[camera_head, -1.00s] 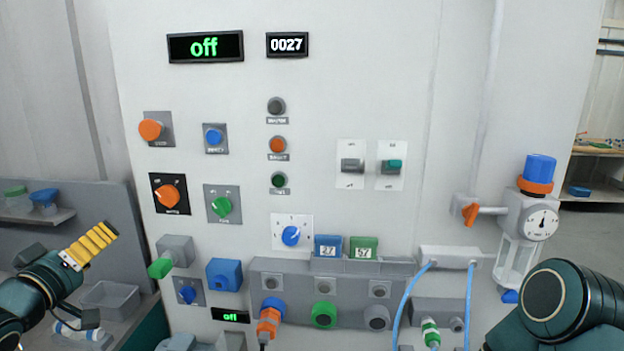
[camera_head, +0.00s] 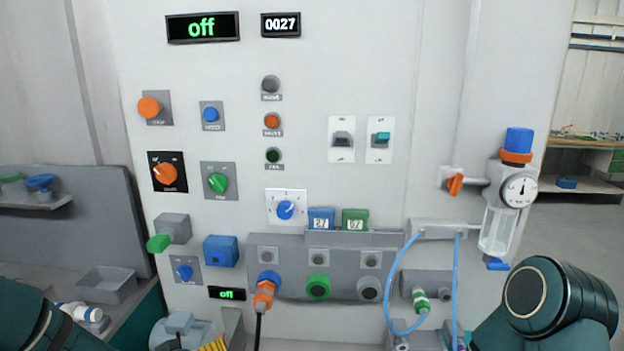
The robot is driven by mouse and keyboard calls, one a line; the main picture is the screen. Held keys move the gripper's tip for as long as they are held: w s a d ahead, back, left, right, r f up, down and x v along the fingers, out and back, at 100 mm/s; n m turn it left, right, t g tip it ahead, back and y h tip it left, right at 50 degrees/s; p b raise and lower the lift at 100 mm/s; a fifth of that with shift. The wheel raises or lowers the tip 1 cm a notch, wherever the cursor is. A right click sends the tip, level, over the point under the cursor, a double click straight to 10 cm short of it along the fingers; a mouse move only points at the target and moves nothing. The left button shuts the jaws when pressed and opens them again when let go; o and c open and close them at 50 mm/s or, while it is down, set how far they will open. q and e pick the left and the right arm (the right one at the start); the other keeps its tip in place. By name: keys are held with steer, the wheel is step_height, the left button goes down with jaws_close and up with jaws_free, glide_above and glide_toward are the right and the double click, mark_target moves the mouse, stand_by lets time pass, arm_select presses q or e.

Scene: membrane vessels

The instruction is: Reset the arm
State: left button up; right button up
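My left arm comes in at the lower left corner.
A connector box (camera_head: 333,284) has an orange plug (camera_head: 264,293) and a cable at its left socket. A blue hose (camera_head: 390,289) loops at the right below a gauge (camera_head: 519,189). A grey bin (camera_head: 106,284) sits at the left. Shelving (camera_head: 575,185) stands far right.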

arm_select(q)
steer(key=s+d+f+m+g+b, duration=0.1)
steer(key=s+d+f+g, duration=0.3)
steer(key=s+d+f, duration=0.3)
steer(key=s+d+f+m+g+h+b, duration=0.1)
steer(key=s+d+f+g, duration=0.3)
steer(key=s+f, duration=0.5)
step_height(320, 180, down, 5)
steer(key=d+m, duration=0.1)
steer(key=d, duration=0.1)
steer(key=shift+s+d+f+b, duration=0.15)
steer(key=shift+s+d+b, duration=0.1)
steer(key=shift+d+b, duration=0.15)
